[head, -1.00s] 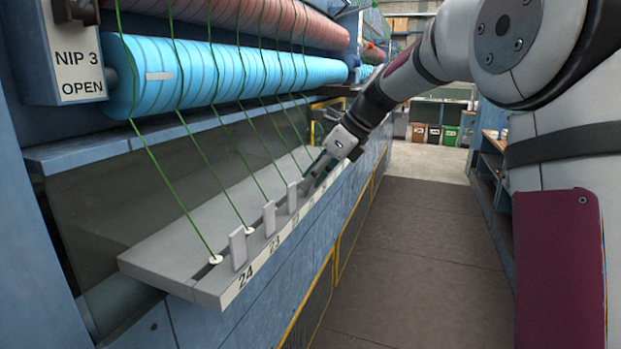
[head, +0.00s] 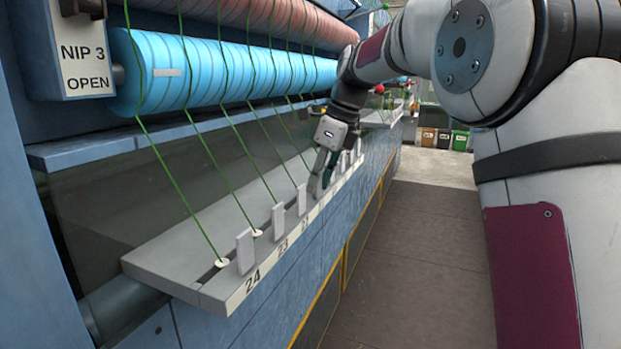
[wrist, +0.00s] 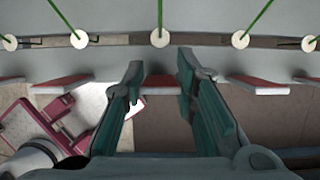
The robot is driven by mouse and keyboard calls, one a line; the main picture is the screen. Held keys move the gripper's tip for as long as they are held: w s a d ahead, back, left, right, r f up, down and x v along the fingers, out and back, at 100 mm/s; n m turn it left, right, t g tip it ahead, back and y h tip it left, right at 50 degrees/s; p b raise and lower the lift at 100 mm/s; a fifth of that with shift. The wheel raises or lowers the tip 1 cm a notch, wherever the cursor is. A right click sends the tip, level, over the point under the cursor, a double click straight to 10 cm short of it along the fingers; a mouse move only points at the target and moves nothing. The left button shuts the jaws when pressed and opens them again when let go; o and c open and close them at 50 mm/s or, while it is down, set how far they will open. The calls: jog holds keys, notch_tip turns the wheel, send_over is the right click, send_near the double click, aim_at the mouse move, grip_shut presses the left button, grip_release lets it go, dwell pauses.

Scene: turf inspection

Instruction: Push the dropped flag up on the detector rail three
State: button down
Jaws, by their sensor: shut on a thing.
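The detector rail (head: 165,268) is a grey ledge with numbers on its front edge; I can read 24 and 23. Upright pale flags stand along it, such as the one by 24 (head: 245,251) and two beyond it (head: 278,219). My gripper (head: 318,190) points down at the rail past these flags. In the head view that flag is hidden by the fingers. Neighbouring flags (wrist: 60,84) look similar and are apart from the fingers.
Green yarns run from the blue roller (head: 220,72) to white eyelets (head: 222,262) in the rail, close behind the flags. A sign (head: 84,66) reads NIP 3 OPEN. The aisle floor (head: 410,260) at the right is clear. Bins (head: 460,140) stand far off.

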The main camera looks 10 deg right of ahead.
jog(key=c, duration=1.3)
grip_release()
jog(key=shift+s+a+r, duration=0.1)
jog(key=shift+a, duration=0.1)
jog(key=shift+d, duration=0.1)
jog(key=v, duration=1.2)
jog(key=shift+s+r, duration=0.1)
jog(key=shift+s, duration=0.2)
jog(key=shift+s+d, duration=0.1)
jog(key=shift+d, duration=0.05)
